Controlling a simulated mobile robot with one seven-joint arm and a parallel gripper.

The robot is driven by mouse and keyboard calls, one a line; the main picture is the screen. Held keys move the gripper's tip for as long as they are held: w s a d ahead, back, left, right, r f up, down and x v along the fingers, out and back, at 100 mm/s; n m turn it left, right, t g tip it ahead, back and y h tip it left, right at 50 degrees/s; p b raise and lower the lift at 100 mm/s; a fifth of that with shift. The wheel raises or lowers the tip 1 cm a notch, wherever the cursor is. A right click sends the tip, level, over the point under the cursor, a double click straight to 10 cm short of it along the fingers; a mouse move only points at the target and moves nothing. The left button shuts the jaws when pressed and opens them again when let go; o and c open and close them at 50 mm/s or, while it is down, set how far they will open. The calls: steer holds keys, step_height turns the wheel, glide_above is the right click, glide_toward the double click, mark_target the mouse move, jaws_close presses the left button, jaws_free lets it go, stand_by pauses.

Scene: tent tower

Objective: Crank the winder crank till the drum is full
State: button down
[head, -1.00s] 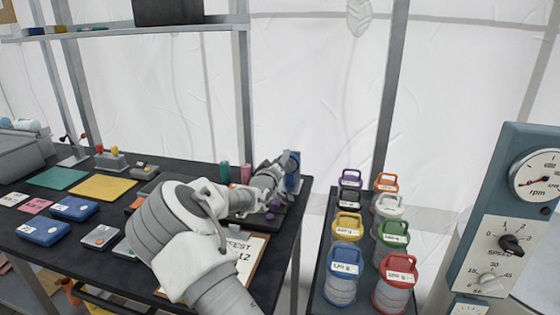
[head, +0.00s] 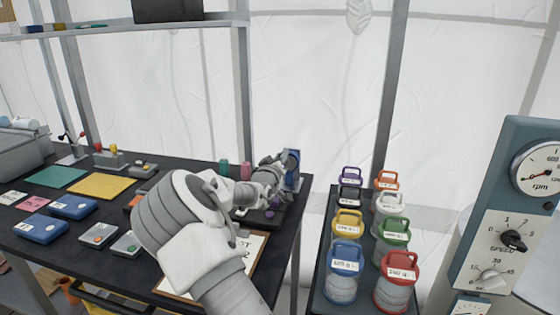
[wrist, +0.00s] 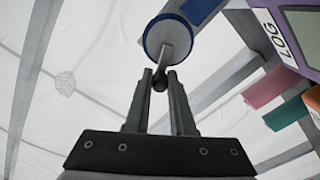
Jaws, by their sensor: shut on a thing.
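The winder (head: 292,169) shows as a small blue upright part at the right end of the dark table, mostly hidden behind my arm. In the wrist view a round pale disc with a blue rim (wrist: 168,36) sits above my fingertips. The winder crank (wrist: 160,82) shows as a dark knob on a short arm below that disc. My gripper (wrist: 160,78) is shut on the crank's knob, one finger on each side. How full the drum is cannot be seen.
Several lidded jars (head: 345,255) in different colours stand on a narrow stand right of the table. A panel with an rpm dial (head: 500,210) is at far right. Boxes and cards crowd the table (head: 85,245). A clipboard (head: 252,250) lies below my arm.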

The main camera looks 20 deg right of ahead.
steer(key=shift+s+d+r+m+b, duration=0.15)
steer(key=shift+d+m+b, duration=0.1)
steer(key=shift+m+b, duration=0.55)
steer(key=shift+s+d+m+b, duration=0.25)
steer(key=shift+m+b, duration=0.3)
steer(key=shift+m, duration=0.45)
steer(key=shift+s+d+r+m+b, duration=0.1)
steer(key=shift+d+m+b, duration=0.15)
steer(key=shift+m+b, duration=0.55)
steer(key=c, duration=0.8)
jaws_free()
steer(key=shift+o, duration=0.2)
steer(key=p+v, duration=0.3)
steer(key=v, duration=1.4)
steer(key=shift+s, duration=0.3)
steer(key=shift+y, duration=0.3)
